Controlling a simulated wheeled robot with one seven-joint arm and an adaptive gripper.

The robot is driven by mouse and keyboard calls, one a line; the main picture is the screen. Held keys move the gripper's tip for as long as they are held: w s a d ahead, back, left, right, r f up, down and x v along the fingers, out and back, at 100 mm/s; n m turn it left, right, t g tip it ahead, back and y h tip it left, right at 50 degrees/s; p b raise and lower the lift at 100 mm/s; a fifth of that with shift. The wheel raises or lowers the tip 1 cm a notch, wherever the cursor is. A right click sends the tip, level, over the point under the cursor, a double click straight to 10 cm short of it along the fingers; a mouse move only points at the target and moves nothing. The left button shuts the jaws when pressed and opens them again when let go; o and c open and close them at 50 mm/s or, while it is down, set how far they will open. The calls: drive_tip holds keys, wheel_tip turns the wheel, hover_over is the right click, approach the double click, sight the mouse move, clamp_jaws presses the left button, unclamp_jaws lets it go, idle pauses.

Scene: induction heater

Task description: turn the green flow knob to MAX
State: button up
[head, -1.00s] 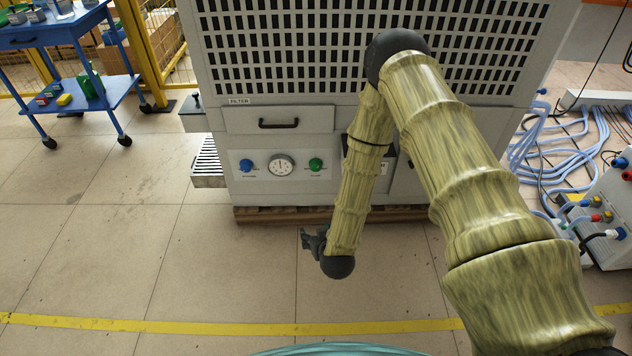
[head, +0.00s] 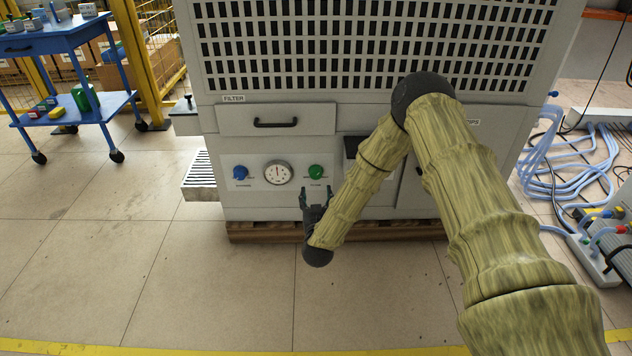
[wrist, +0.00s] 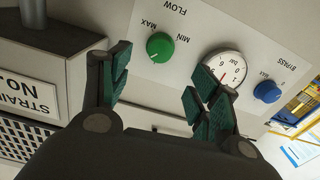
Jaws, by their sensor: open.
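The green flow knob (head: 316,172) sits on the white panel low on the grey machine, right of the gauge. In the wrist view the green knob (wrist: 160,47) appears upside down under the FLOW, MAX and MIN lettering, its pale pointer mark towards the lower left. My gripper (head: 316,190) is just below the knob in the head view, fingers pointing up towards the panel. In the wrist view my gripper (wrist: 160,85) is open and empty, with the knob beyond the gap between its green-padded fingers, apart from them.
A round gauge (head: 277,173) and a blue bypass knob (wrist: 267,91) share the panel. A drawer with a black handle (head: 275,123) is above it. A slatted tray (head: 201,177) juts out at left. A blue cart (head: 70,85) stands far left. Floor in front is clear.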

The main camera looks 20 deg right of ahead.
sight(316, 176)
drive_tip(key=b+x, duration=0.3)
drive_tip(key=x, duration=0.5)
drive_tip(key=shift+w+d+f, duration=0.1)
drive_tip(key=shift+w+f, duration=0.05)
drive_tip(key=shift+w, duration=0.15)
drive_tip(key=shift+w+d, duration=0.2)
drive_tip(key=shift+w, duration=0.5)
drive_tip(key=c, duration=1)
